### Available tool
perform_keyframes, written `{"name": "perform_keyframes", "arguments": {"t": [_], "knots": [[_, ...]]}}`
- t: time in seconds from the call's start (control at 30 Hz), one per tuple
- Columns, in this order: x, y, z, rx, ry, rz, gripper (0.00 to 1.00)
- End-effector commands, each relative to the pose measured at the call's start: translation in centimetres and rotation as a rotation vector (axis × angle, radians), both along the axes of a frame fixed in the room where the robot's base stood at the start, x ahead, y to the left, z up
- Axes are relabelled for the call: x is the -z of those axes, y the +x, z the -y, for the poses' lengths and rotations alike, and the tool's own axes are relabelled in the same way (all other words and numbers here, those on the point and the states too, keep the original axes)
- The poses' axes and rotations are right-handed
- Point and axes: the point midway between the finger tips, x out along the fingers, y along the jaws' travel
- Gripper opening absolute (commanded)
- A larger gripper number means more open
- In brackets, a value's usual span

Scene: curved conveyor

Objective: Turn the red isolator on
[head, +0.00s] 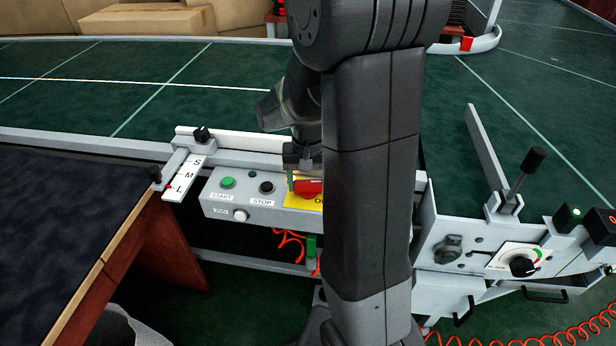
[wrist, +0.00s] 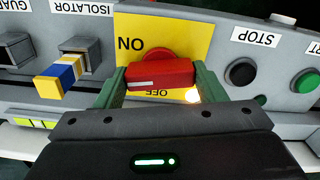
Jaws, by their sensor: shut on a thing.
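The red isolator handle (wrist: 160,74) sits on a yellow plate (wrist: 188,30) on a grey control box. In the wrist view the plate reads ON above the handle and OFF below it, both upside down. The handle lies crosswise in that view, with a pale line on its front face. My gripper (wrist: 158,82) has its green fingers on both ends of the handle and is shut on it. In the head view the handle (head: 309,187) shows partly, with my gripper (head: 304,178) over it; my arm hides the plate's right part.
Beside the handle are a black STOP button (head: 266,187) and a green START button (head: 228,183). A blue, yellow and white block (wrist: 68,76) sticks out near the ISOLATOR label. A dark table (head: 60,200) is at the left; the green conveyor (head: 150,85) lies behind.

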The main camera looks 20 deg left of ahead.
Motion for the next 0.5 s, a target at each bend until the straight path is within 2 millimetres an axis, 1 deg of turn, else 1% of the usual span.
{"name": "perform_keyframes", "arguments": {"t": [0.03, 0.2, 0.5], "knots": [[-0.24, 0.08, -0.05, 0.029, 0.001, 0.003, 0.41], [-0.19, 0.09, -0.05, 0.123, 0.001, 0.003, 0.41], [-0.12, 0.12, -0.08, 0.204, 0.002, 0.004, 0.41]]}}
